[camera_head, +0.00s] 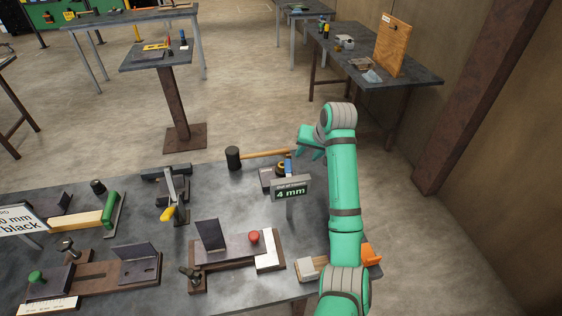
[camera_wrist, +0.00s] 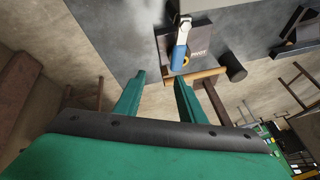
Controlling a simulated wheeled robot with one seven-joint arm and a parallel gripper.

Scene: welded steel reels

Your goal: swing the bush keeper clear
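A dark block marked PIVOT (camera_wrist: 199,51) lies on the steel bench in the wrist view. On it is a lever with a blue grip (camera_wrist: 179,57) and a pale metal end, which I take to be the bush keeper. In the head view the blue grip (camera_head: 288,166) shows small behind the 4 mm sign, partly hidden. My gripper (camera_wrist: 160,76) is open and empty, its two green fingers apart. The blue grip appears beyond the fingertips, not between them. In the head view my gripper (camera_head: 309,141) is above the bench's far edge, near the block.
A mallet, with black head (camera_head: 233,158) and wooden handle (camera_head: 265,154), lies close by the block. The 4 mm sign (camera_head: 291,189) stands in front. A clamp with a yellow grip (camera_head: 167,214) and a red-knobbed fixture (camera_head: 254,237) occupy the bench.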

